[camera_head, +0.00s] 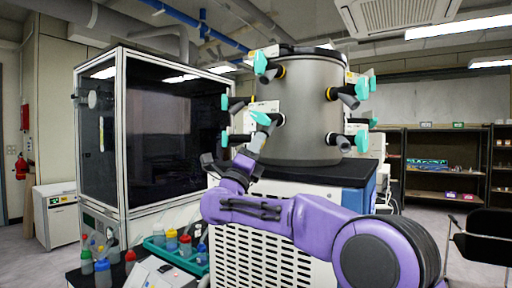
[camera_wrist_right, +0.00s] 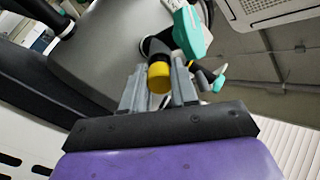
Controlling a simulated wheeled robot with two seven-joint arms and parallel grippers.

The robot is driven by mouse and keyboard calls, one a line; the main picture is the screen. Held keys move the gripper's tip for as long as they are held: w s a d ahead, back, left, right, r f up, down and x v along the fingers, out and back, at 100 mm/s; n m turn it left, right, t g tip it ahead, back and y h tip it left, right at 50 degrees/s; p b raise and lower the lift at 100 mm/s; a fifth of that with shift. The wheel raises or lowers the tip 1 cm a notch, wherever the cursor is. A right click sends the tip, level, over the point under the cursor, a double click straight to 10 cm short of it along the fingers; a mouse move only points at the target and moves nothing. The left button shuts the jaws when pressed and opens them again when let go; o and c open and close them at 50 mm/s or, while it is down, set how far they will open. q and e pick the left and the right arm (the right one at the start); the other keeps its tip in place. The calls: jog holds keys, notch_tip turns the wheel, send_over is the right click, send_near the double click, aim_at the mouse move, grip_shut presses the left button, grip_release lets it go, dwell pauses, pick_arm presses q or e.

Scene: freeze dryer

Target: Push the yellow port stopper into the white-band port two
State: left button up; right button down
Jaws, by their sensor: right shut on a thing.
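My right gripper (camera_head: 257,143) is raised in front of the grey cylindrical chamber (camera_head: 308,105), just below a dark port with a pale band (camera_head: 278,120) and a teal handle (camera_head: 261,118). In the right wrist view my right gripper (camera_wrist_right: 158,88) is shut on the yellow stopper (camera_wrist_right: 158,77), held between the fingertips. A dark port mouth (camera_wrist_right: 153,46) appears right behind the stopper, with a teal handle (camera_wrist_right: 190,32) beside it. I cannot tell whether stopper and port touch. The stopper cannot be made out in the head view. My left gripper is out of view.
Several other dark ports with teal handles, such as the upper one (camera_head: 264,66), stick out around the chamber. A glass-fronted cabinet (camera_head: 160,130) stands at the left. A teal tray (camera_head: 160,252) with bottles is low in front. Shelves (camera_head: 445,165) line the right wall.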

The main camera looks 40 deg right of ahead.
jog(key=shift+w+d+r+g, duration=0.1)
jog(key=shift+d+r+g, duration=0.2)
jog(key=shift+d+r, duration=0.15)
dwell(0.5)
jog(key=c, duration=0.8)
grip_release()
jog(key=shift+a+f, duration=0.2)
jog(key=shift+f, duration=0.15)
jog(key=shift+b+v, duration=2.15)
jog(key=shift+v, duration=2.75)
